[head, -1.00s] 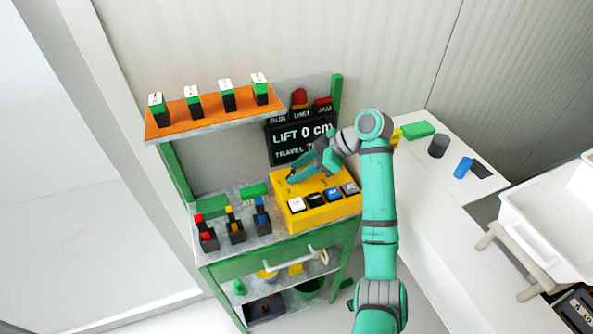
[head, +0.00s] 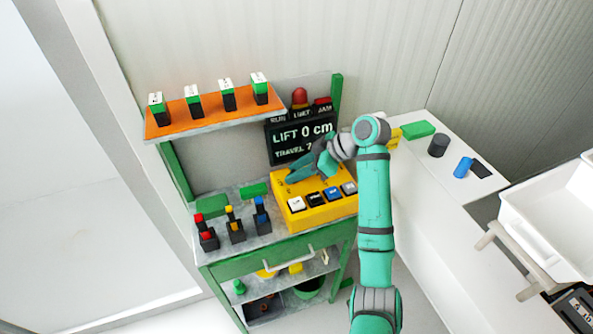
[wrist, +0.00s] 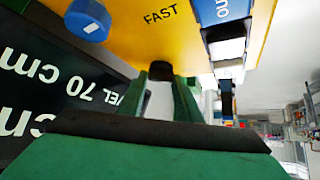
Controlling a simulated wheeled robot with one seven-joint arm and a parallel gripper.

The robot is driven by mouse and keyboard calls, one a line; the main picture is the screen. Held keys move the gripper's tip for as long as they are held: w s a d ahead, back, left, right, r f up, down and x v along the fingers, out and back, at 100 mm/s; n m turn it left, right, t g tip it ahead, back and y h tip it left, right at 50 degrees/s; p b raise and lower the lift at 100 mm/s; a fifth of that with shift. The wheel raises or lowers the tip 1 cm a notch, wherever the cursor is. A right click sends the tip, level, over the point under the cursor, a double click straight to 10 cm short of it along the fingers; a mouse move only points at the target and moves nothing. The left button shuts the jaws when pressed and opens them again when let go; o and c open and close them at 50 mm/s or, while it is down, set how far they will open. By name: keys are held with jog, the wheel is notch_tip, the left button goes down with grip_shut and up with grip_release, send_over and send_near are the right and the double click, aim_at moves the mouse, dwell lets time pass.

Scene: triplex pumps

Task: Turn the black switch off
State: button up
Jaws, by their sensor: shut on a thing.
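The yellow control box (head: 327,213) stands on the green bench. Its front row holds a white, a black, a blue and a grey button. My gripper (head: 292,179) is low over the box's back left part, beside the display. In the wrist view my gripper (wrist: 165,85) has its green fingers closed around a small black piece (wrist: 160,70), which appears to be the black switch on the yellow face. Its body is mostly hidden by the fingers, so its position cannot be read. A blue knob (wrist: 88,20) and the label FAST are near it.
The black display (head: 300,140) reads LIFT 0 cm, with a red lamp (head: 299,96) above. Several levers (head: 235,230) stand left of the box. An orange shelf (head: 212,115) holds labelled blocks. A white counter (head: 430,205) lies right.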

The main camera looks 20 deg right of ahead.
jog(key=m+t+h, duration=0.1)
jog(key=m, duration=0.1)
jog(key=m+t+h, duration=0.1)
jog(key=m, duration=0.1)
jog(key=m+t+h, duration=0.1)
jog(key=m, duration=0.1)
jog(key=shift+s+a+h, duration=0.25)
jog(key=shift+s+h, duration=0.05)
jog(key=shift+s, duration=0.05)
jog(key=m+h, duration=0.1)
jog(key=m, duration=0.1)
jog(key=m+t+h, duration=0.1)
jog(key=m+h, duration=0.1)
jog(key=shift+a+m+h, duration=0.2)
jog(key=shift+m+h, duration=0.1)
jog(key=shift+m, duration=0.1)
jog(key=o, duration=0.8)
jog(key=shift+c, duration=0.2)
jog(key=shift+s+r, duration=0.1)
jog(key=v, duration=1)
jog(key=shift+s+r, duration=0.2)
jog(key=shift+w+a, duration=0.1)
jog(key=shift+a, duration=0.05)
